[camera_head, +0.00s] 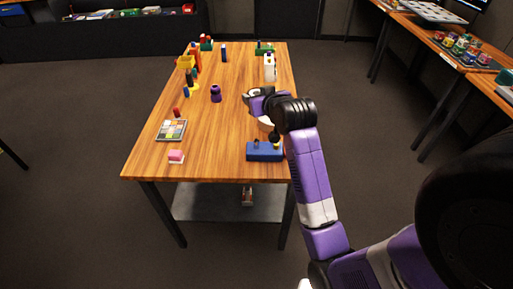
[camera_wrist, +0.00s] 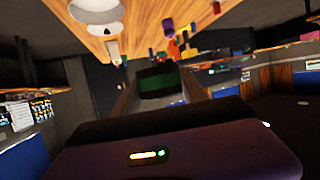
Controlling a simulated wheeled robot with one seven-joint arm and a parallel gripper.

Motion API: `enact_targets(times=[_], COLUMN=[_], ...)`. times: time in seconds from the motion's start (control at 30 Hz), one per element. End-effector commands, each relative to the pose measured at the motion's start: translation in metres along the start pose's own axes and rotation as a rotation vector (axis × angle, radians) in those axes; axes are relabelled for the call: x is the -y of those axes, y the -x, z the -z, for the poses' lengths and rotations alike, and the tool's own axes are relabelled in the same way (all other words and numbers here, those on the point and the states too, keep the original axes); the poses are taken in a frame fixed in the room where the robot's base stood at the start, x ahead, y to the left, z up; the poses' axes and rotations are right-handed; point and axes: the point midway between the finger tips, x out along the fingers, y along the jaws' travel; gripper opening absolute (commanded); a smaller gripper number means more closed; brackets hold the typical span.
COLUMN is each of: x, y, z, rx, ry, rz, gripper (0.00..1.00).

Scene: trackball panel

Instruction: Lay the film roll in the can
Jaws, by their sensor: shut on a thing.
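My gripper (camera_wrist: 158,76) is shut on a dark, rounded piece with a green band, which looks like the film roll (camera_wrist: 160,86). It is held between the two fingers in the wrist view. In the head view my gripper (camera_head: 253,97) is above the right half of the wooden table, and the held roll cannot be made out there. A white round vessel (camera_head: 264,123), possibly the can, is partly hidden behind my arm. White round shapes (camera_wrist: 95,11) also show at the top left of the tilted wrist view, apart from the roll; I cannot tell which is the can.
On the wooden table (camera_head: 215,140) a blue block with knobs (camera_head: 263,152) sits at the front right. A purple figure (camera_head: 215,94) stands mid-table, a tile tray (camera_head: 171,130) lies left, a pink-white block (camera_head: 176,157) in front. A white bottle-like thing (camera_head: 270,68) stands behind my gripper.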

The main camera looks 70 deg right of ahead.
Motion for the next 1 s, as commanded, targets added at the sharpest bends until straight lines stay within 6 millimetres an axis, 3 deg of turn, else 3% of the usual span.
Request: enact_targets(times=[0.17, 0.63, 1.0], x=[0.000, 0.000, 0.000], y=[-0.006, -0.048, -0.063], z=[-0.016, -0.118, -0.153], rx=[0.005, 0.005, 0.003], ry=[0.000, -0.001, 0.000], rz=[0.000, 0.000, 0.001], gripper=[0.10, 0.10, 0.10])
